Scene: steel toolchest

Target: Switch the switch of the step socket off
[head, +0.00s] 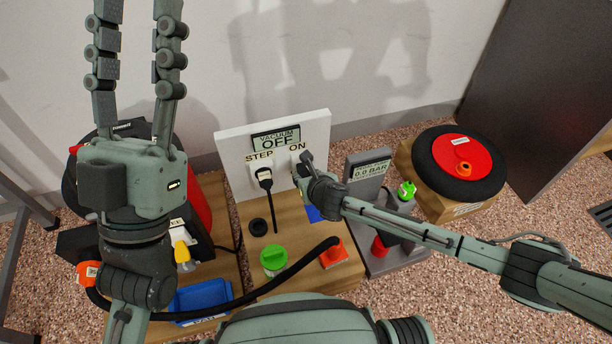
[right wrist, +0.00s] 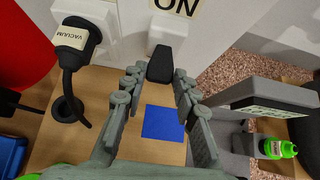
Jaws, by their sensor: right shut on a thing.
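A white panel (head: 225,150) carries a display reading "VACUUM OFF" and the labels "STEP" and "ON". Under "STEP" is the step socket (head: 254,167) with a black plug (head: 264,177) in it; the plug's tag reads "VACUUM" in the right wrist view (right wrist: 70,38). Under "ON", a black switch lever (right wrist: 160,64) sticks out of a white housing (right wrist: 176,33). My right gripper (head: 301,166) is at the panel, its fingertips closed on the sides of this lever. In the head view the gripper hides most of the lever. My left gripper (head: 139,12) is raised at left, fingers apart and empty.
A wheel with a red hub (head: 455,165) lies farther right. A green lid (head: 273,257) and black hose (head: 250,295) are in front.

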